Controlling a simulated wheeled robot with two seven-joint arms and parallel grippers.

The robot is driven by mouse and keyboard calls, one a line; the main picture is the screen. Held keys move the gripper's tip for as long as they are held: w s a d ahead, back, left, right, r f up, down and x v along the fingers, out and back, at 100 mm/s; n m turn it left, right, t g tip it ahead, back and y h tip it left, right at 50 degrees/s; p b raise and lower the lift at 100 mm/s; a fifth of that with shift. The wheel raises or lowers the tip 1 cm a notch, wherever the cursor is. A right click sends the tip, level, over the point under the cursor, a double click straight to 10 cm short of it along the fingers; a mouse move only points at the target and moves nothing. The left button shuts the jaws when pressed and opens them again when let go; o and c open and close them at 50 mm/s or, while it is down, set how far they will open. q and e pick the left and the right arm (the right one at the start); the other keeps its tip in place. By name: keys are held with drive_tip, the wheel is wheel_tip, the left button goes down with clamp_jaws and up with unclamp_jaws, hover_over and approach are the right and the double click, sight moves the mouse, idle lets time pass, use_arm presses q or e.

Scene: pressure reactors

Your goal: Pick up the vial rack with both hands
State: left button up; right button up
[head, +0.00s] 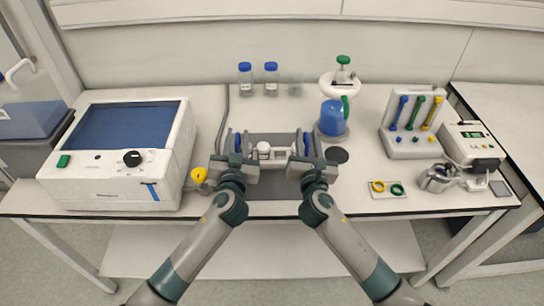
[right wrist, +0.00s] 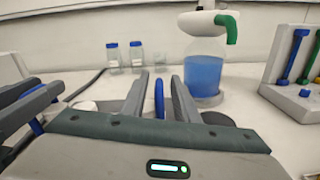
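The vial rack (head: 272,139) is a grey frame on the bench at the centre of the head view, with white-capped vials and an upright blue handle at each end. My left gripper (head: 237,146) is around the left blue handle, its fingers on either side. My right gripper (head: 306,146) is around the right blue handle. In the right wrist view the right gripper's fingers (right wrist: 161,95) stand apart, with gaps beside the blue handle (right wrist: 159,100). The rack's lower front is partly hidden by my grippers.
A white device with a blue lid (head: 128,126) stands left, with a yellow knob (head: 199,175) near my left arm. A blue jug (head: 333,118) and a dark disc (head: 337,155) are close to the right gripper. Blue-capped bottles (head: 271,80) stand behind the rack.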

use_arm(q)
clamp_jaws()
use_arm(e)
clamp_jaws()
use_arm(q)
drive_tip(key=shift+r, duration=0.2)
use_arm(e)
drive_tip(key=shift+r, duration=0.2)
